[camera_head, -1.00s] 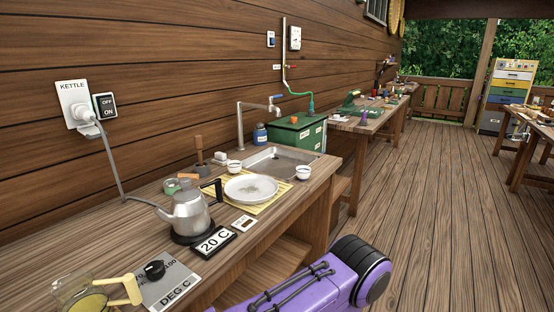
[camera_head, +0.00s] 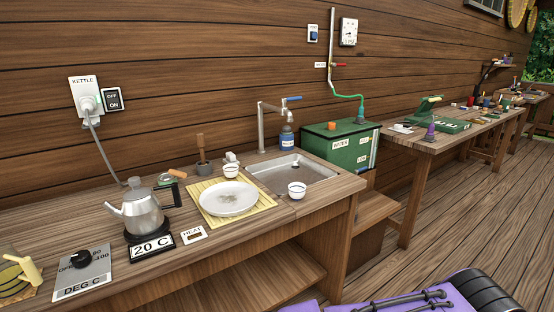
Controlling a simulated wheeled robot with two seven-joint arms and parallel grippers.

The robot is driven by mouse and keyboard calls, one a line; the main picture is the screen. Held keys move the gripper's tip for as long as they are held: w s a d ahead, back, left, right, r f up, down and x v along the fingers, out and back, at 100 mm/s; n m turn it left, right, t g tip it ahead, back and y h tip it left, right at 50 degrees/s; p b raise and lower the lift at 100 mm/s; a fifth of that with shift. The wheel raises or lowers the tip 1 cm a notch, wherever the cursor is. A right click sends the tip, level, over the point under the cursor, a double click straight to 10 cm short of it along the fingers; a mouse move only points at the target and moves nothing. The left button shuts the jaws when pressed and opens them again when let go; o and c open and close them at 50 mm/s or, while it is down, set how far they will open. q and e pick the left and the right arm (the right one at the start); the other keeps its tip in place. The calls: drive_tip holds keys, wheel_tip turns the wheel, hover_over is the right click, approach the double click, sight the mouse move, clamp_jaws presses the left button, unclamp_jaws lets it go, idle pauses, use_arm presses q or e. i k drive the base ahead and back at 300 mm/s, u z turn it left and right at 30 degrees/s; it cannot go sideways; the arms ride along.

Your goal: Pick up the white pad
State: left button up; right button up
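I cannot single out a white pad for sure. A small flat whitish item (camera_head: 403,128) lies on the near left end of the second bench (camera_head: 428,147), too small to make out. A round white plate (camera_head: 229,198) lies on a yellow slatted mat (camera_head: 265,204) on the near counter. Neither of my grippers is in view. A purple and black part at the bottom right looks like my own arm.
The near counter (camera_head: 209,234) holds a steel kettle (camera_head: 142,212), a 20 C sign (camera_head: 152,247), a white cup (camera_head: 297,190) and a sink (camera_head: 290,172). A green box (camera_head: 342,146) stands behind the sink. The plank floor (camera_head: 452,219) at right is clear.

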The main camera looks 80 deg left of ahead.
sight(230, 157)
drive_tip(key=i, duration=0.8)
drive_tip(key=u, duration=2.65)
